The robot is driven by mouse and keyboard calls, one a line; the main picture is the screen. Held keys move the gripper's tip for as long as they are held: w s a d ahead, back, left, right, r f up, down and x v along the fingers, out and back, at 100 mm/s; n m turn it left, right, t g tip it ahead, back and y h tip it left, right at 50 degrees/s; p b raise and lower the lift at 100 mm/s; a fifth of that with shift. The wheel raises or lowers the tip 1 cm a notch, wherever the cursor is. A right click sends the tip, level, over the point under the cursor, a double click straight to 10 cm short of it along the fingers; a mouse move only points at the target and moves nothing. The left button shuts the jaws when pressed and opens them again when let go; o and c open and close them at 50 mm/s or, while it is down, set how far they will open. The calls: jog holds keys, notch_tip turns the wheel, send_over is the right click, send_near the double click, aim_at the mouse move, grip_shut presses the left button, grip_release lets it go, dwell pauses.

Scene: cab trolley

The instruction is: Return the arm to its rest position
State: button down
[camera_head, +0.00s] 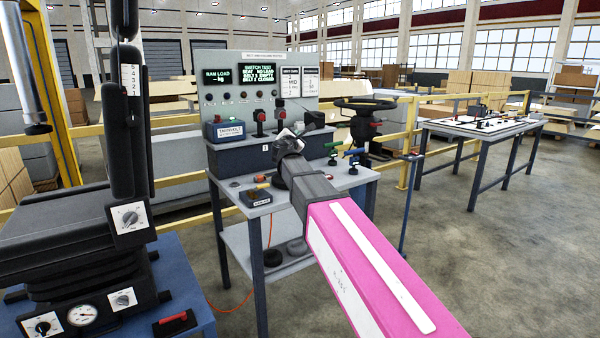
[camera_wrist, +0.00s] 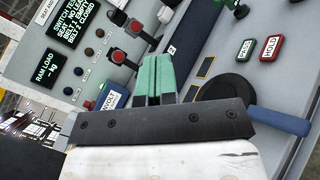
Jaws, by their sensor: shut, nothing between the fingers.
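My pink arm (camera_head: 365,255) reaches out from the lower right over the test bench in the head view. My gripper (camera_wrist: 160,76) shows in the wrist view with its two green fingers side by side, shut and empty. In the head view the gripper's end is small and partly hidden by my own wrist, in front of the bench's control panel (camera_head: 228,99). In the wrist view the fingers point toward the panel and its red knobs. I cannot tell exactly how far they are from the bench.
The blue voltage tester (camera_head: 224,131) and several coloured levers stand on the bench. A black seat rig (camera_head: 70,235) stands at left. A steering wheel (camera_head: 365,103) and yellow railing (camera_head: 411,130) are behind. Open floor (camera_head: 500,250) lies at right, before another table (camera_head: 480,124).

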jog(key=s+d+f+m+g+h, duration=0.1)
jog(key=s+d+f+m+g, duration=0.35)
jog(key=f, duration=0.55)
jog(key=s+d+f+m+g, duration=0.25)
jog(key=d+f+m, duration=0.25)
jog(key=d+f, duration=0.3)
jog(key=s+d+f+m+g+h, duration=0.1)
jog(key=s+d+f+m+g, duration=0.3)
jog(key=f, duration=0.7)
jog(key=s+d+f+m+g+y, duration=0.2)
jog(key=s+f+m, duration=0.3)
jog(key=s+f, duration=0.4)
jog(key=s+d+f+m+g+y, duration=0.2)
jog(key=s+f+m+g+y, duration=0.2)
jog(key=s+f, duration=0.6)
jog(key=shift+s+d+m+g, duration=0.15)
jog(key=shift+s+m+g, duration=0.75)
jog(key=shift+m, duration=0.35)
